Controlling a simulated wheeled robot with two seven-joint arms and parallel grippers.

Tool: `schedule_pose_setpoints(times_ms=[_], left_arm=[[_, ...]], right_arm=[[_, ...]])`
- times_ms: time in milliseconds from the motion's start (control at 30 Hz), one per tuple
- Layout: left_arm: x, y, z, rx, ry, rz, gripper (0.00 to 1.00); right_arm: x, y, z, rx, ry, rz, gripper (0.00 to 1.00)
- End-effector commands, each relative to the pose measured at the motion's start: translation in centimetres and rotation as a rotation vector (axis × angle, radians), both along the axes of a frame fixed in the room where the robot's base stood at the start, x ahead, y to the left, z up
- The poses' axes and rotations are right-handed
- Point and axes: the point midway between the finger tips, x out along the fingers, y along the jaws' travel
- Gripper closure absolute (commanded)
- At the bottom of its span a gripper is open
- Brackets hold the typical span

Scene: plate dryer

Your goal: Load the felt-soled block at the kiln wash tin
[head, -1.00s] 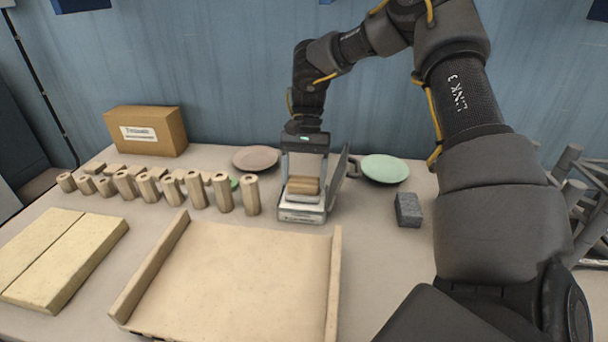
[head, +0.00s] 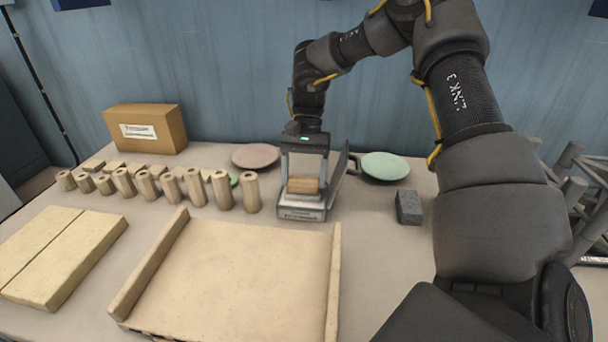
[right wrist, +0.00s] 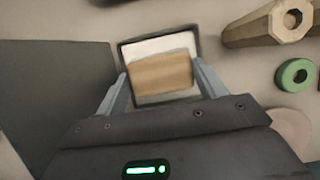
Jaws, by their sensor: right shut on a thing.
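The felt-soled block (head: 303,185) has a wooden top. It is at the open kiln wash tin (head: 302,213), a low grey square tin with pale wash inside. The tin's lid (head: 343,178) stands raised on its right. My right gripper (head: 304,182) points down and is shut on the block, one finger on each side. In the right wrist view the wooden top (right wrist: 160,72) shows between the fingers, inside the rim of the tin (right wrist: 160,44). The block hides its own sole, so I cannot tell how firmly it touches the wash. My left gripper is not in view.
Several wooden posts (head: 197,188) stand close on the left. A pink plate (head: 256,156) and a green plate (head: 384,166) lie behind. A grey block (head: 408,207) is at right. A shallow wooden tray (head: 235,275) and pale slabs (head: 60,255) fill the front; a cardboard box (head: 160,125) stands behind.

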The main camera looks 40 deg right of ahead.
Motion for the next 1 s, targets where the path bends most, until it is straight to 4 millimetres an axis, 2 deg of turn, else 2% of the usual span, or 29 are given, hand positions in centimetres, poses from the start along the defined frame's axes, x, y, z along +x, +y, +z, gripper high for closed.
schedule_pose_setpoints(times_ms=[400, 1000], left_arm=[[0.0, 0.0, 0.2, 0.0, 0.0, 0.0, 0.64], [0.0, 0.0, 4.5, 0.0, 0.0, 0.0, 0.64]], right_arm=[[0.0, 0.0, 0.2, 0.0, 0.0, 0.0, 0.66], [0.0, 0.0, 5.4, -0.001, -0.001, 0.0, 0.66]])
